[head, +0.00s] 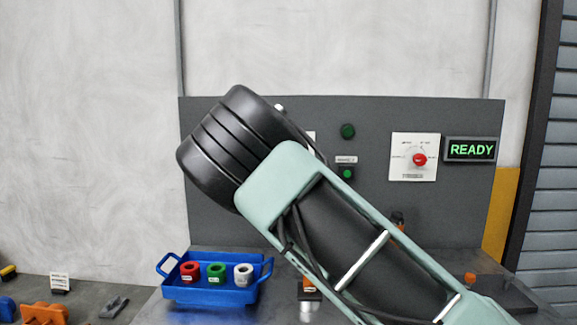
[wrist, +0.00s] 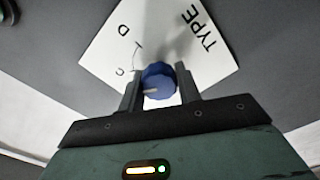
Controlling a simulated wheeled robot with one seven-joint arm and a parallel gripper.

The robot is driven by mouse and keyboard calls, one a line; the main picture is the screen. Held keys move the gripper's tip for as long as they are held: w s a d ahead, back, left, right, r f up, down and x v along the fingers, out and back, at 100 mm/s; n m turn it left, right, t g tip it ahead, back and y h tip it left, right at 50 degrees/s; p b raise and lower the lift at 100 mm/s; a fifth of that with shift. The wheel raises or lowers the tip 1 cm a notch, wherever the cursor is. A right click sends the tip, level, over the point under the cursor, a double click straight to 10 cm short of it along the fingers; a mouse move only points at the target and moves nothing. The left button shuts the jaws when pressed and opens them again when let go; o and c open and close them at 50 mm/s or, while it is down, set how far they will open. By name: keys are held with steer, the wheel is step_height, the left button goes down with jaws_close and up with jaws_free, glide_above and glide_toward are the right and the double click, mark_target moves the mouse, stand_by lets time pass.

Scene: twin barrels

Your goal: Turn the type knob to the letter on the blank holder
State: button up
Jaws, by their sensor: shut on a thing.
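In the wrist view, my gripper (wrist: 159,88) is shut on the blue type knob (wrist: 159,78), one finger on each side. A pale mark shows on the knob's left side. The white plate (wrist: 185,30) behind it reads TYPE, with D and what looks like C near the left edge; other markings are hidden or unclear. In the head view, my arm hides the type knob and the fingers. I cannot tell which thing is the blank holder; no letter on one is readable.
A grey panel (head: 230,120) carries a red knob (head: 419,159) on a white plate, green buttons (head: 347,131) and a READY display (head: 471,150). A blue tray (head: 213,297) holds red, green and white rings.

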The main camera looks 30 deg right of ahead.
steer(key=m+b, duration=0.2)
steer(key=m, duration=0.3)
steer(key=shift+d+f+m, duration=0.1)
steer(key=shift+f+m, duration=0.05)
steer(key=shift+m, duration=0.15)
steer(key=m+b, duration=0.2)
steer(key=m, duration=0.4)
steer(key=shift+m, duration=0.3)
steer(key=o, duration=1)
steer(key=shift+c, duration=0.2)
steer(key=v, duration=1.7)
steer(key=shift+s, duration=0.25)
